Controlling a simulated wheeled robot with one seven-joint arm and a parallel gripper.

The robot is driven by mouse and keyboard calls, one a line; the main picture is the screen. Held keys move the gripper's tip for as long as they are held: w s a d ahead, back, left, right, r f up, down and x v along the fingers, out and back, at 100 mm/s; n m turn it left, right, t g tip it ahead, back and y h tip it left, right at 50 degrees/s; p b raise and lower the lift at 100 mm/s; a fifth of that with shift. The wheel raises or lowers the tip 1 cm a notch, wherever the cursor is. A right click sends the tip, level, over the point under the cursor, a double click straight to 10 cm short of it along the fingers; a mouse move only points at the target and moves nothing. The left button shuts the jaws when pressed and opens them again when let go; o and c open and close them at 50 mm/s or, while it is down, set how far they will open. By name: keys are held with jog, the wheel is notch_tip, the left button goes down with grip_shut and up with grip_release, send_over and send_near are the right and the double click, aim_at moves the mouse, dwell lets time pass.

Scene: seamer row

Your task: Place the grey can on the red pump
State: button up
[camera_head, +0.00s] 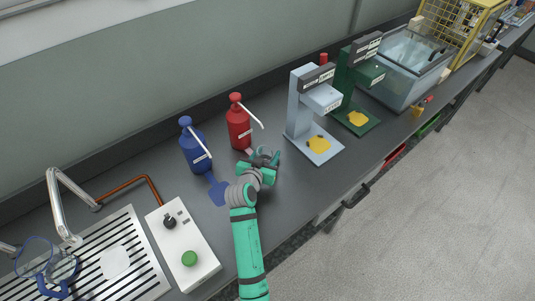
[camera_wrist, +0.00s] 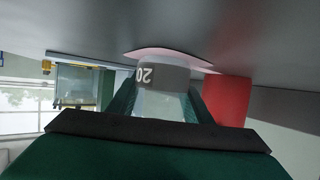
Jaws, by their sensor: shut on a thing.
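The red pump (camera_head: 239,124) is an upright red bottle with a red cap and a white lever, standing on the counter; its lower body shows at the right of the wrist view (camera_wrist: 228,98). A pale pink pad (camera_wrist: 190,58) lies at its foot. My gripper (camera_head: 264,158) is in front of the red pump, shut on the grey can (camera_wrist: 165,76), which carries a "20" label. The wrist view is upside down. The can's far end overlaps the pink pad; I cannot tell whether they touch. The fingers hide part of the can.
A blue pump (camera_head: 194,148) with a blue pad (camera_head: 218,190) stands left of the red one. A light grey press (camera_head: 303,103) and a green press (camera_head: 350,80) stand to the right. A white control box (camera_head: 190,255) is nearer, at left. The counter between gripper and grey press is clear.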

jog(key=o, duration=1)
jog(key=shift+a, duration=0.1)
jog(key=shift+s+r, duration=0.15)
jog(key=shift+r, duration=0.05)
jog(key=v, duration=1.1)
jog(key=shift+s+a, duration=0.2)
jog(key=shift+s, duration=0.05)
jog(key=shift+d, duration=0.1)
